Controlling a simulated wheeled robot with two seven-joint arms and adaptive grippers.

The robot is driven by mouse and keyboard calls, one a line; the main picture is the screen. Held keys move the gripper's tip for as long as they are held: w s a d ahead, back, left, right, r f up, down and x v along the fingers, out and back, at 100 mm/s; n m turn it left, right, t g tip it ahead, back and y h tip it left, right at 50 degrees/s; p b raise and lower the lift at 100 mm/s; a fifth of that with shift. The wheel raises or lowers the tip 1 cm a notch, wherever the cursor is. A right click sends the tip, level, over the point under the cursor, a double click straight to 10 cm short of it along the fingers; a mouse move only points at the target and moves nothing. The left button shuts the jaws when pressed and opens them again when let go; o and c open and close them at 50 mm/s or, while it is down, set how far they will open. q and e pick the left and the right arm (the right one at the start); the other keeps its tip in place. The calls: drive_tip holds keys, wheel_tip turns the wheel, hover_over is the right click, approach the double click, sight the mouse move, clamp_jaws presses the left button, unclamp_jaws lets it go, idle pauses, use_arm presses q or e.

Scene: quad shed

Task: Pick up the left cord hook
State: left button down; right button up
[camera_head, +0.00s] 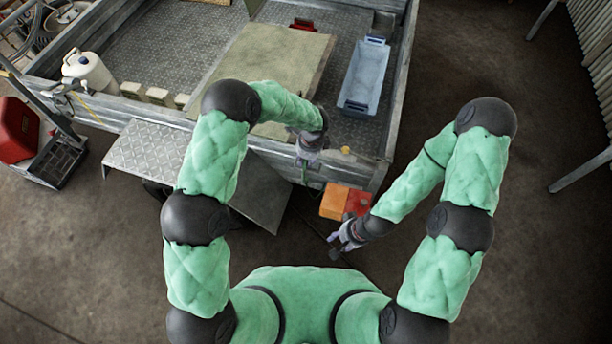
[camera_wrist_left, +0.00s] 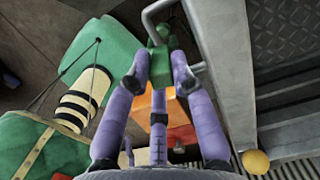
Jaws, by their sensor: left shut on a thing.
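The left cord hook looks like a small green piece (camera_wrist_left: 159,60) between my left fingertips in the left wrist view, beside a bent grey bar. A bit of green also shows below the hand in the head view (camera_head: 313,185). My left gripper (camera_wrist_left: 162,72) is shut on it; in the head view this gripper (camera_head: 309,164) is at the trailer's near outer wall. My right gripper (camera_head: 338,246) is lower and to the right, over the floor; its fingers are too small to tell whether they are open.
An orange and red box (camera_head: 334,203) lies below the trailer (camera_head: 272,143) edge, between the grippers. A yellow knob (camera_head: 346,150) sits on that edge. A blue-grey bin (camera_head: 364,78) and a flat board (camera_head: 272,62) lie in the trailer bed.

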use_arm(q)
drive_tip(key=shift+r, duration=0.5)
wheel_tip(320, 180, up, 2)
drive_tip(key=shift+r+p, duration=0.1)
drive_tip(key=shift+p, duration=0.6)
drive_tip(key=s+r+p, duration=0.3)
drive_tip(key=s+r, duration=0.6)
drive_tip(key=s, duration=0.5)
drive_tip(key=shift+d+r, duration=0.3)
drive_tip(key=shift+r, duration=0.1)
drive_tip(key=shift+w, duration=0.1)
